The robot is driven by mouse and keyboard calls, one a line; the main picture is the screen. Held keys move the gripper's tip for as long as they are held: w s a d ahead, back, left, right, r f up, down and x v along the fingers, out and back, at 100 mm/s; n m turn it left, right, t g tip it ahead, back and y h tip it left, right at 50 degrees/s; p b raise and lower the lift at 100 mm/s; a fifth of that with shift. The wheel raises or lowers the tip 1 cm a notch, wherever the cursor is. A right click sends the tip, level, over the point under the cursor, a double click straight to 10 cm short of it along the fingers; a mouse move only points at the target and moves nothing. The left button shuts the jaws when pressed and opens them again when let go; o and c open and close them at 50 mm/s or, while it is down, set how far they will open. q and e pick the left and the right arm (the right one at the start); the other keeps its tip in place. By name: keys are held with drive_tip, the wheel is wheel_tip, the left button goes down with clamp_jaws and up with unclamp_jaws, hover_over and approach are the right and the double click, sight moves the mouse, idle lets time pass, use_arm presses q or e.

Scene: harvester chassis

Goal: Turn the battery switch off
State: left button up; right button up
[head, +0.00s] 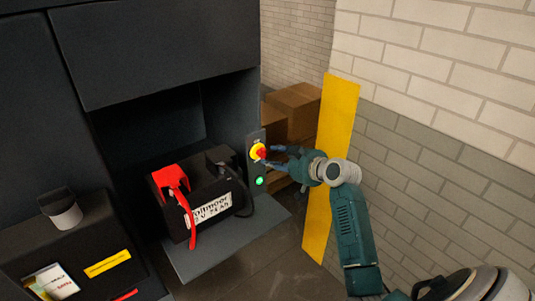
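The battery switch (261,153) is a red knob on a yellow round plate, on a narrow grey panel at the right side of the open battery bay. A green lamp (259,181) glows below it. My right gripper (269,156) comes from the right and points at the red knob. Its two fingers are spread apart, one higher and one lower, with the tips right beside the knob. I cannot tell whether they touch it. My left gripper is not in view.
A black battery (212,207) with a red terminal cover (172,178) sits on a grey shelf (215,257) left of the switch. A yellow panel (338,115) stands close behind my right wrist. Cardboard boxes (298,103) and a brick wall (440,100) are behind.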

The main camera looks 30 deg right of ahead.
sight(262, 155)
drive_tip(key=shift+p+x, duration=0.35)
drive_tip(key=shift+x, duration=2.05)
drive_tip(key=shift+d+f, duration=0.1)
clamp_jaws()
